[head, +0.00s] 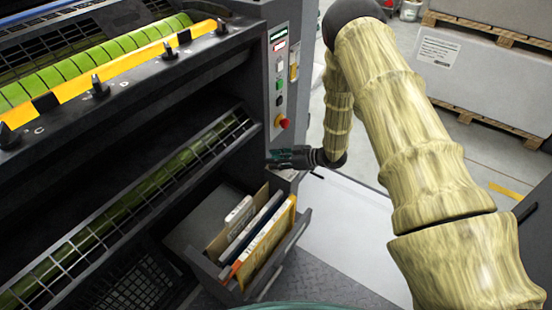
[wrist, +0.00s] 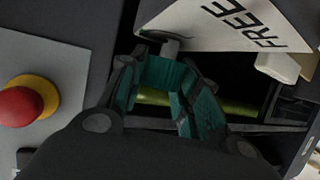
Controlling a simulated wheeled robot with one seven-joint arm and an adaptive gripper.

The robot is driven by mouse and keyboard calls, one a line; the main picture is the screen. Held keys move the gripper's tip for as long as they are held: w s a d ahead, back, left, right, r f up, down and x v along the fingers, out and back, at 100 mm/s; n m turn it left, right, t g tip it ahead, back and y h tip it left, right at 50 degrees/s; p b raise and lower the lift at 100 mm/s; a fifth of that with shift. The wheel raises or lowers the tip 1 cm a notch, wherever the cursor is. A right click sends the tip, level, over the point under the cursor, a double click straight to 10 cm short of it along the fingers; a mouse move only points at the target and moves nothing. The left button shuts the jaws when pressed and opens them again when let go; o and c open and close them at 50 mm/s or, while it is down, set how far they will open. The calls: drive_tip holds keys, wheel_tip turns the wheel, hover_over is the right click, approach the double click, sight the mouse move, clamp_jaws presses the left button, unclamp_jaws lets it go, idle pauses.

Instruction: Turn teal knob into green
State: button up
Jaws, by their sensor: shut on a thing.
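My gripper (head: 288,157) reaches from the right to the lower right corner of the machine's front, below the control panel. In the wrist view my gripper (wrist: 163,98) has its fingers closed around a teal piece, which I take as the teal knob (wrist: 167,73). Fingers and piece are of similar colour, so its edges are hard to tell. A grey round part shows just beyond the fingertips, against a white plate (wrist: 225,30) lettered FREE. No green mark shows on the visible part of this plate. In the head view the knob cannot be told from my gripper.
A red emergency button (wrist: 20,106) on a yellow ring sits left of my gripper in the wrist view, and on the control panel (head: 280,80) in the head view. Below stands an open bin (head: 290,245) with upright boards. Pale floor lies to the right.

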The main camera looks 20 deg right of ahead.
drive_tip(key=shift+d, duration=0.1)
idle(0.3)
drive_tip(key=o, duration=1)
drive_tip(key=shift+o, duration=0.2)
drive_tip(key=v, duration=1.2)
